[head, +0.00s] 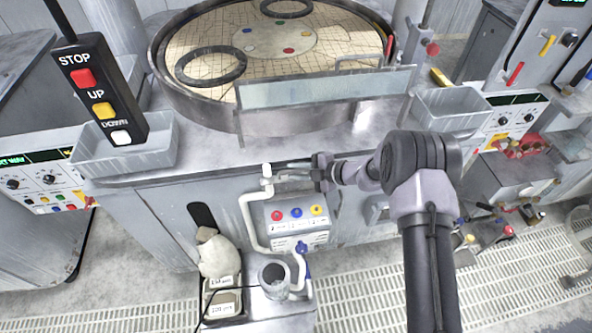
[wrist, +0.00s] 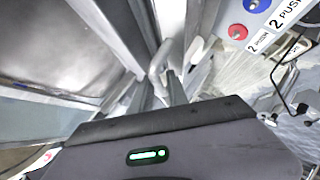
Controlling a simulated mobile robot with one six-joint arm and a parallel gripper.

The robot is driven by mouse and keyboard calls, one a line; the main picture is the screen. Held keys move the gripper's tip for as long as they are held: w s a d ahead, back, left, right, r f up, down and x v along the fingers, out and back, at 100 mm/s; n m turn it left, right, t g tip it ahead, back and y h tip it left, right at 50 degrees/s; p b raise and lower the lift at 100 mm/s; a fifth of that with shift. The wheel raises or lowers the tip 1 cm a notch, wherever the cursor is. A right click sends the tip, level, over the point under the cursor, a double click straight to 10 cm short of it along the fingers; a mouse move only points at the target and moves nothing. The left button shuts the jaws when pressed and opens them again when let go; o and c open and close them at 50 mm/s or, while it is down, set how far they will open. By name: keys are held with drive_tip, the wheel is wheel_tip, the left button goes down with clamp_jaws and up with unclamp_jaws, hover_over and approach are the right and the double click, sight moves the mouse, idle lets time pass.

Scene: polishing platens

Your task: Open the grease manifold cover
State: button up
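My gripper (head: 287,171) is at the cabinet front, just under the platen's front ledge, pointing left toward a white pipe (head: 250,215). In the wrist view the two fingers (wrist: 160,92) stand apart with nothing clearly between them. The pipe's upper end (wrist: 158,62) shows beyond the fingertips; whether they touch it I cannot tell. Below my gripper is a pale box (head: 297,215) with red, blue and yellow round buttons; in the wrist view its panel (wrist: 262,38) has "2 PUSH" labels. No part is clearly marked as the grease manifold cover, and my arm hides some of the cabinet front.
The round platen (head: 160,62) with its clear guard (head: 310,90) is above. A hanging STOP/UP/DOWN pendant (head: 98,88) and a grey tray (head: 155,150) are at left, another tray (head: 450,108) at right. A sack (head: 217,252) and dark-topped cup (head: 274,277) stand low in front.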

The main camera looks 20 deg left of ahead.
drive_tip(key=p+v, duration=0.2)
drive_tip(key=v, duration=1.5)
drive_tip(key=shift+d, duration=0.2)
